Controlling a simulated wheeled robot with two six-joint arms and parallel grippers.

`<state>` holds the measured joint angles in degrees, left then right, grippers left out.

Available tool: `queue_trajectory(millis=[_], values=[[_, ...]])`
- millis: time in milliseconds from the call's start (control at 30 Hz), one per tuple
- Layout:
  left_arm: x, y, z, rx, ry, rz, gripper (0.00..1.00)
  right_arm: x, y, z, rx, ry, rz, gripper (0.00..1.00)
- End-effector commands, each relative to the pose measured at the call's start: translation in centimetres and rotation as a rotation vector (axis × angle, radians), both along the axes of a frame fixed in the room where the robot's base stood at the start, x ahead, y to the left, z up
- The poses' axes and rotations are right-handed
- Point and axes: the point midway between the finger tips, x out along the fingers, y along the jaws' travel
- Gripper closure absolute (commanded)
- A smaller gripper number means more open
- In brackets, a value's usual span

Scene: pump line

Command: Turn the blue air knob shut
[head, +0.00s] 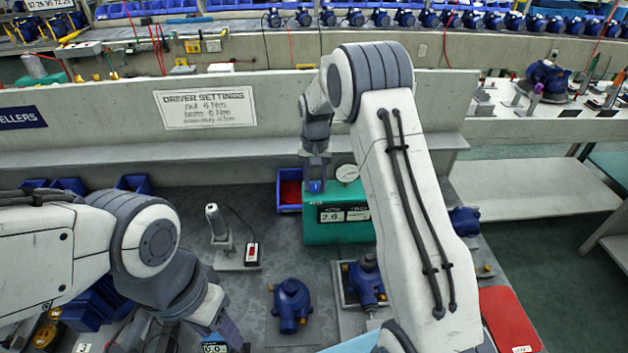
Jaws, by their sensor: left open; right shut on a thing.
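The blue air knob (316,187) sits at the top left of a teal box (340,230) with a pressure gauge (347,173) and a small display reading about 2.0. My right gripper (316,178) reaches down from above and is shut on the knob. The fingers and my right arm hide part of the knob and the box's right side. My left gripper (226,338) is open at the bottom left, low over the bench and well apart from the box; its fingers are partly cut off by the lower edge.
A blue bin (289,206) with red contents stands left of the teal box. Blue pumps (291,304) and (366,282) lie in front. A grey upright tool (217,232) stands left. A red tray (508,318) lies at right. A low wall with a sign (205,107) runs behind.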

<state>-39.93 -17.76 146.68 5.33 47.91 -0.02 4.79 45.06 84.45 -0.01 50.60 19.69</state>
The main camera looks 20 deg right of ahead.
Motion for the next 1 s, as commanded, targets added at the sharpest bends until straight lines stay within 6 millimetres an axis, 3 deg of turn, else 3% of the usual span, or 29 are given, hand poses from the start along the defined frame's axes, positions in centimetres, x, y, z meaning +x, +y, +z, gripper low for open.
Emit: queue_trajectory(millis=[300,833,867,900,1000], values=[[0.0,0.0,0.39,0.0,0.0,0.0,0.5,0.33,0.06,0.23,0.0,-0.012,-0.111,1.0],[0.0,0.0,0.41,0.0,0.0,0.0,0.5,0.39,0.05,0.24,0.0,-0.013,-0.132,1.0],[0.0,0.0,0.41,0.0,0.0,0.0,0.5,0.38,0.06,0.23,0.0,-0.013,-0.132,0.48],[0.0,0.0,0.41,0.0,0.0,0.0,0.5,0.34,0.05,0.22,0.001,-0.012,-0.132,0.32],[0.0,0.0,0.41,0.0,0.0,0.0,0.5,0.26,0.04,0.16,0.0,-0.009,-0.131,0.29]])
